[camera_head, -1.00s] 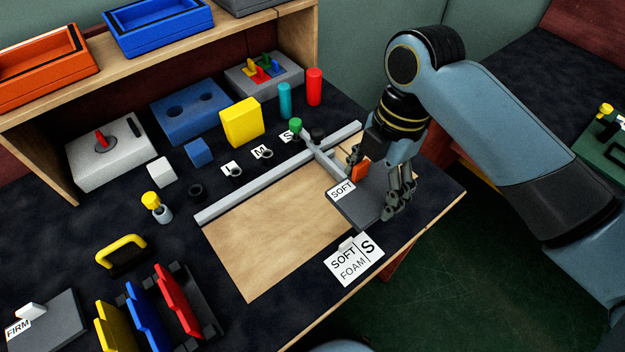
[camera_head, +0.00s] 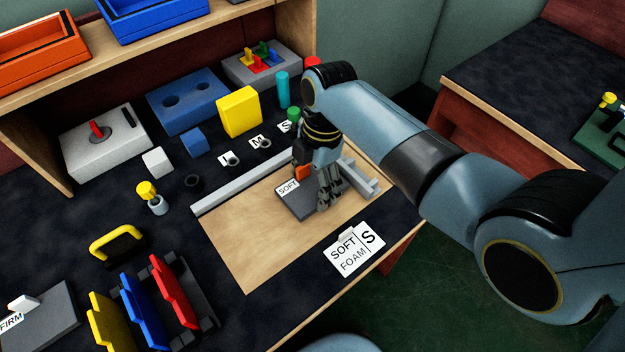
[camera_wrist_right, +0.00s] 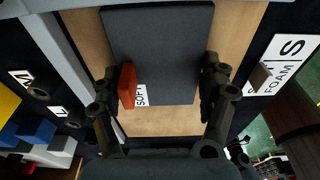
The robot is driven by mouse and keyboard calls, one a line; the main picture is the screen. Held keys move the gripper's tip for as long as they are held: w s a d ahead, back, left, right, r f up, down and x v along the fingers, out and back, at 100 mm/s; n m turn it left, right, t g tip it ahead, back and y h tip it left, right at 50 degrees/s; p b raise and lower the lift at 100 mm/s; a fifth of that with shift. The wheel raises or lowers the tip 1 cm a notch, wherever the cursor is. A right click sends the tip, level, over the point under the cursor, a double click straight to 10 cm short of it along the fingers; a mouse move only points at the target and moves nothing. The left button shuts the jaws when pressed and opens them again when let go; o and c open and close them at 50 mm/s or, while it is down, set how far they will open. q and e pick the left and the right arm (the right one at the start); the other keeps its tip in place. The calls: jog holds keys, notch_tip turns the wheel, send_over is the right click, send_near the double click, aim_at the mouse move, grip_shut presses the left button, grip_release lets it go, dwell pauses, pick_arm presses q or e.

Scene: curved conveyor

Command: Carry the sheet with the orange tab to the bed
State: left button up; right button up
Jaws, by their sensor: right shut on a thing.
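The dark grey sheet (camera_head: 293,203) has an orange tab (camera_head: 303,172) and a white SOFT label. My right gripper (camera_head: 313,188) is shut on this sheet over the bed, a pale wooden panel (camera_head: 250,255) with grey rails along its back and right sides. In the right wrist view the fingers (camera_wrist_right: 160,72) are on either side of the sheet (camera_wrist_right: 158,45), with the orange tab (camera_wrist_right: 127,86) by the left finger. I cannot tell whether the sheet touches the wood. My arm hides part of the bed's right side. My left gripper is not in view.
A SOFT FOAM S card (camera_head: 354,249) lies at the bed's front right. Left of the bed are a rack with red (camera_head: 174,291), blue and yellow plates, a yellow handle (camera_head: 117,241) and a FIRM sheet (camera_head: 48,318). Blocks and posts stand behind.

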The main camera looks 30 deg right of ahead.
jog(key=o, duration=0.8)
jog(key=shift+f, duration=0.1)
notch_tip(320, 180, up, 12)
jog(key=d+p, duration=0.1)
jog(key=shift+w+d+p, duration=0.15)
jog(key=shift+d+p, duration=0.2)
jog(key=shift+d, duration=0.05)
